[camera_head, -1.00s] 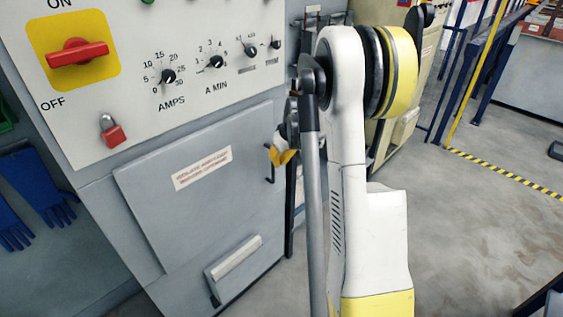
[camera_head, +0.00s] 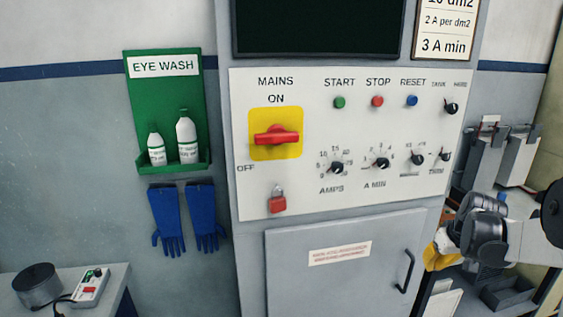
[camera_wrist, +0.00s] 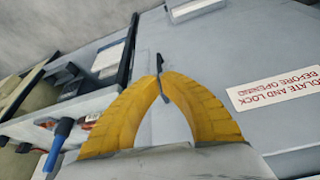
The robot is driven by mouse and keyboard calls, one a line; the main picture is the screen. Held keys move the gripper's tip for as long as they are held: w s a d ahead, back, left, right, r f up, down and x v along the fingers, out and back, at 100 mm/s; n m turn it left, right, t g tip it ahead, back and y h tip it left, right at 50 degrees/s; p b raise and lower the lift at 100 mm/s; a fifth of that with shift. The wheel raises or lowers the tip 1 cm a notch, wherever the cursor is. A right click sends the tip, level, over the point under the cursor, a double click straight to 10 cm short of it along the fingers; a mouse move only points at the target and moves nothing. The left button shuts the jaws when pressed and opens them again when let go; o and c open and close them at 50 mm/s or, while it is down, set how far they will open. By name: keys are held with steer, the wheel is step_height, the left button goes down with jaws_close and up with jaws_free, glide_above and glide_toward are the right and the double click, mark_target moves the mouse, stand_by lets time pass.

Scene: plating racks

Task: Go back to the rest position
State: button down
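My gripper (camera_head: 436,258) shows at the right of the head view, its yellow fingers partly hidden by my grey wrist. In the wrist view the two yellow fingers of my gripper (camera_wrist: 161,76) come together at their tips, with a triangular gap lower down. I see nothing held between them. The cabinet door's dark handle (camera_head: 405,271) is left of my gripper in the head view. In the wrist view the handle (camera_wrist: 159,62) shows behind the fingertips; how far away it is I cannot tell.
The grey cabinet has a red mains switch (camera_head: 277,135), knobs and a red padlock (camera_head: 277,200). An eye wash station (camera_head: 166,110) and blue gloves (camera_head: 187,218) hang at left. A bench (camera_head: 118,283) stands bottom left. Grey tanks (camera_head: 500,155) stand at right, behind my arm.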

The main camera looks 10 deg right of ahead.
steer(key=s+a+r+t, duration=0.1)
steer(key=s+a+r, duration=0.25)
steer(key=a, duration=0.45)
steer(key=s+a+r, duration=0.2)
steer(key=s+a, duration=0.2)
steer(key=a, duration=0.4)
steer(key=s+a+r+t, duration=0.1)
steer(key=s+a+r, duration=0.25)
steer(key=a, duration=0.45)
steer(key=s+a+f+n, duration=0.1)
steer(key=s+a+f, duration=0.1)
steer(key=s+a, duration=0.4)
steer(key=shift+s+t+b, duration=0.4)
steer(key=shift+s, duration=0.55)
steer(key=shift+a, duration=0.1)
